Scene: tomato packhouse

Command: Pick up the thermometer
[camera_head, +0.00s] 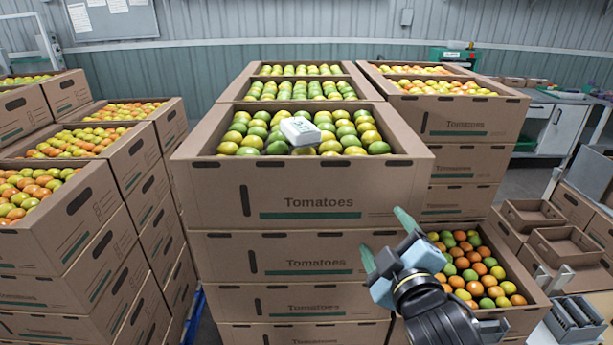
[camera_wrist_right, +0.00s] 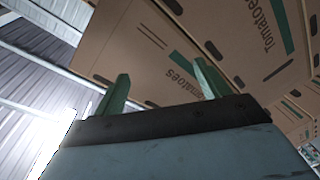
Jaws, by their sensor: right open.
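The thermometer (camera_head: 299,131) is a small white device lying on top of green and yellow tomatoes in the top crate of the middle stack. My right gripper (camera_head: 386,241) is open and empty, in front of that stack and below and to the right of the thermometer, with its green fingers apart. In the right wrist view my right gripper (camera_wrist_right: 161,92) faces the cardboard sides of crates, and the thermometer does not show there. My left gripper is not in view.
The middle crate (camera_head: 303,199) has a raised cardboard rim around the tomatoes. Crate stacks stand at the left (camera_head: 62,232) and behind right (camera_head: 462,124). A lower tomato crate (camera_head: 526,288) is beside my right arm. Air above the middle crate is clear.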

